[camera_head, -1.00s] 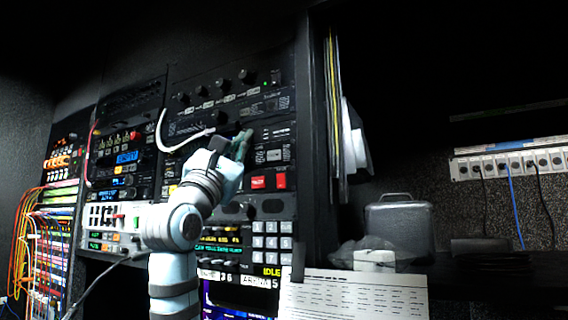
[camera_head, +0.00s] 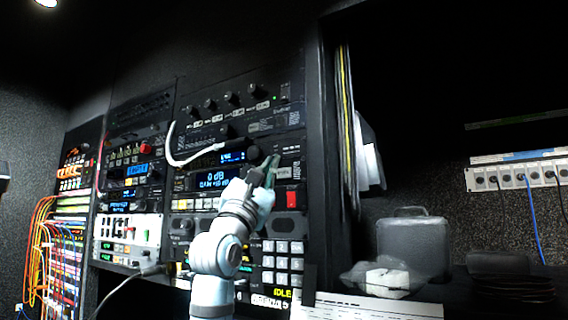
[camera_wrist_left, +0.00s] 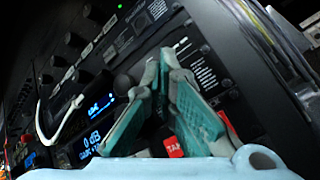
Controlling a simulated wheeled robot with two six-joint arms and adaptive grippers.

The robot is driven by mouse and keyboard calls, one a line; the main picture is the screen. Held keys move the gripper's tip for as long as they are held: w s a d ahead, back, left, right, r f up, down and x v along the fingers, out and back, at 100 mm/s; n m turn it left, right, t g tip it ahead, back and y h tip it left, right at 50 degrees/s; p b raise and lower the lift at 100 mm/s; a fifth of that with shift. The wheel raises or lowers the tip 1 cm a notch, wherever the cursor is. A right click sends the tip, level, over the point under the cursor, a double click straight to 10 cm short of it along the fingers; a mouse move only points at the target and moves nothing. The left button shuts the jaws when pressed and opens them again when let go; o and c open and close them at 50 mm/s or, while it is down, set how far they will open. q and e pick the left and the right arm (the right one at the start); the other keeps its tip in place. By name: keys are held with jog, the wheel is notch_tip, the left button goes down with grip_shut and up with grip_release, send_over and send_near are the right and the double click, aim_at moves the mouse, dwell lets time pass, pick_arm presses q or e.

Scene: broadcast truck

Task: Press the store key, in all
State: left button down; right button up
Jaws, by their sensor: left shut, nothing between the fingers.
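The rack panel with the blue "0 dB" display (camera_head: 215,180) stands in front of me, and the display also shows in the wrist view (camera_wrist_left: 92,138). I cannot read a store label on any key. My left gripper (camera_head: 271,168) is shut and empty, its teal fingers in front of the panel right of the display, near a round knob. In the wrist view its fingertips (camera_wrist_left: 165,58) meet over the panel; I cannot tell whether they touch it. A red key (camera_head: 291,199) is below and right of the gripper. Part of the key row is hidden behind my arm.
A pale cable (camera_head: 180,162) loops across the rack left of the gripper. A grey keypad (camera_head: 283,248) is lower down. The dark rack edge (camera_head: 318,120), hanging papers (camera_head: 369,155) and a grey case (camera_head: 412,245) are on the right.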

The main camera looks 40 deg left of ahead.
aim_at(284, 173)
pick_arm(q)
jog(key=w+p, duration=0.1)
jog(key=w, duration=0.1)
jog(key=shift+w+a, duration=0.15)
jog(key=shift+w, duration=0.2)
pick_arm(e)
jog(key=shift+s+r, duration=0.2)
jog(key=shift+r, duration=0.65)
pick_arm(q)
jog(key=shift+s, duration=0.1)
jog(key=shift+w, duration=0.45)
pick_arm(e)
jog(key=shift+r, duration=0.2)
